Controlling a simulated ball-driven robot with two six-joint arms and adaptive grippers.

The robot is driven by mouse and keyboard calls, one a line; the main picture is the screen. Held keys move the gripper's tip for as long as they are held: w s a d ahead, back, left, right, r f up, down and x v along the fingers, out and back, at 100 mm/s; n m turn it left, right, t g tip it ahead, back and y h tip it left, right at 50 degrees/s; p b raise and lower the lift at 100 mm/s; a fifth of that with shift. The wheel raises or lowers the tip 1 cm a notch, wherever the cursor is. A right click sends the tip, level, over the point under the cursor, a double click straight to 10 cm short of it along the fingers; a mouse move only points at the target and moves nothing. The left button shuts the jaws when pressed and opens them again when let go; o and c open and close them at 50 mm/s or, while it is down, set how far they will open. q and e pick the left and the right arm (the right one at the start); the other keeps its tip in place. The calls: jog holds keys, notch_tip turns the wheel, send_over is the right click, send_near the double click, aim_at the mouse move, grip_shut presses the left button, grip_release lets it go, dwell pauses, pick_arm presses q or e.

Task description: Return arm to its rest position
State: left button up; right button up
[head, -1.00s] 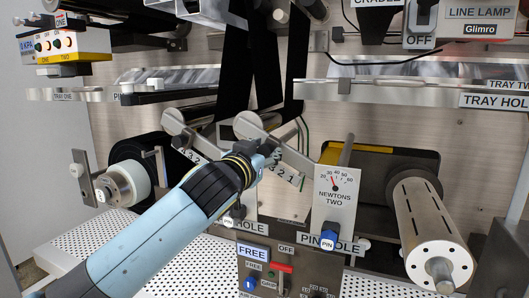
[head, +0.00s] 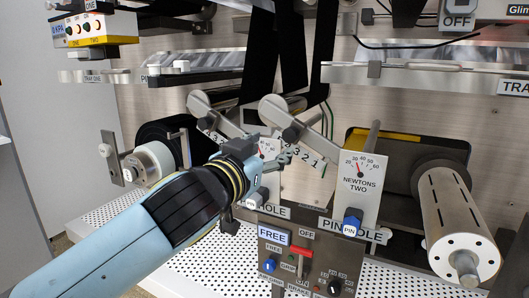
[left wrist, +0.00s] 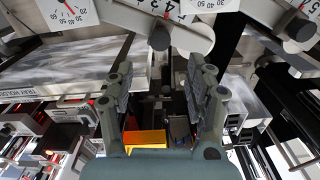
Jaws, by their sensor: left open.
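My left arm comes in from the lower left in the head view, and its gripper (head: 283,157) is in front of the machine's middle, near the numbered lever plate (head: 302,150). In the left wrist view the two fingers of the left gripper (left wrist: 160,100) stand apart with nothing between them. A lever with a round end (left wrist: 160,35) lies beyond the fingertips there. I cannot tell from the head view how far the gripper is from the lever plate. My right gripper is not in view.
The Newtons Two dial (head: 358,178) and blue pin (head: 352,222) are right of my gripper. A control panel with a red lever (head: 302,252) is below. A slotted roller (head: 455,222) juts out at right. A white roll (head: 150,163) is at left. The perforated shelf (head: 195,262) has bare room.

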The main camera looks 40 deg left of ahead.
pick_arm(q)
jog(key=shift+s+d, duration=0.2)
jog(key=shift+s, duration=0.45)
notch_tip(320, 180, down, 20)
jog(key=s+a+g, duration=0.1)
jog(key=a+g, duration=0.1)
jog(key=g, duration=0.3)
jog(key=s+f+g, duration=0.1)
jog(key=s+f, duration=0.2)
jog(key=f, duration=0.3)
jog(key=s+f+g+h, duration=0.1)
jog(key=s+f+g, duration=0.15)
jog(key=f, duration=0.45)
jog(key=s+f+g, duration=0.1)
jog(key=s+f, duration=0.2)
jog(key=f, duration=0.3)
jog(key=s+d+f+g+h, duration=0.15)
jog(key=s+f+g, duration=0.25)
jog(key=s+f, duration=1.1)
jog(key=s+d+f+g, duration=0.1)
jog(key=s+f+g, duration=0.1)
jog(key=s, duration=0.8)
jog(key=s+d+f+m+g, duration=0.1)
jog(key=s+f, duration=0.3)
jog(key=s, duration=0.7)
jog(key=shift+s+d+f+m+g+p, duration=0.3)
jog(key=shift+d+f+g+p, duration=0.05)
jog(key=shift+d+p, duration=0.1)
jog(key=shift+h, duration=0.25)
